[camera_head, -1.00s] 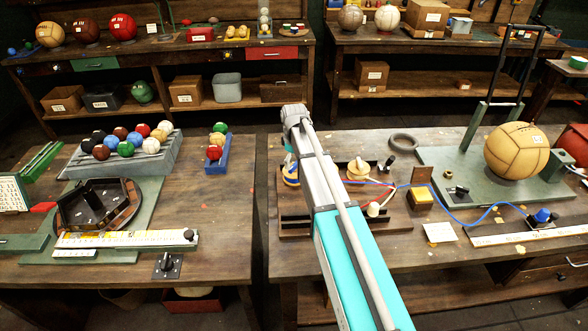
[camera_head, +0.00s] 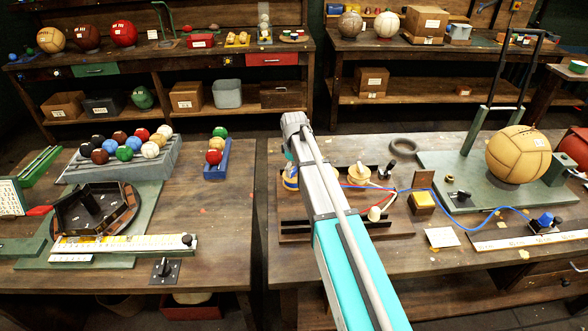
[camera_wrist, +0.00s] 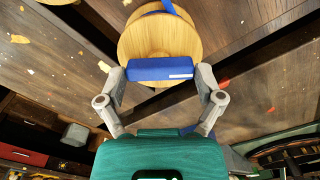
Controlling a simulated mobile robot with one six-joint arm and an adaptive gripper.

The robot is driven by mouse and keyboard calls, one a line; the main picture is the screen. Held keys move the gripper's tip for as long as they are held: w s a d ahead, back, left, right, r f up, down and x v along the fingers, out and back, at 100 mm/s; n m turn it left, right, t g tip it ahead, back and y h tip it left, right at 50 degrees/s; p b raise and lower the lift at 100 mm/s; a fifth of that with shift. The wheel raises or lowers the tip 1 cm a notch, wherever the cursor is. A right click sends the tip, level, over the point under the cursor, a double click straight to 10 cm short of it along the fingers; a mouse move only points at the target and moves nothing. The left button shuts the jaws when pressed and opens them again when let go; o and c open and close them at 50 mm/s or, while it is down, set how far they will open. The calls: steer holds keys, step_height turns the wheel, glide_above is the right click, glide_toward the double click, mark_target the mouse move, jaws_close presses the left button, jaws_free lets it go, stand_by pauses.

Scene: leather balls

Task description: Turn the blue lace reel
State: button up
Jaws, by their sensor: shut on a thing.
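In the wrist view a round wooden reel (camera_wrist: 137,42) has a blue bar (camera_wrist: 160,69) across its near side, with a pale label on it. A blue strip (camera_wrist: 168,6) shows at its top edge. My gripper (camera_wrist: 162,73) is shut on the blue bar, one grey finger at each end. In the head view the reel (camera_head: 290,178) is mostly hidden behind my arm at the left of the right bench; only a blue and yellow edge shows. How far the reel is turned cannot be told.
A blue lace (camera_head: 455,206) runs right across the right bench, past a yellow block (camera_head: 422,203). A wooden spool (camera_head: 359,174) stands just right of my arm. A large tan ball (camera_head: 519,154) sits on a green board. The left bench has a ball rack (camera_head: 165,163).

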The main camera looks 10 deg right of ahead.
steer(key=shift+c, duration=0.2)
steer(key=m, duration=1.2)
stand_by(0.4)
stand_by(0.5)
steer(key=o, duration=0.9)
steer(key=shift+c, duration=0.2)
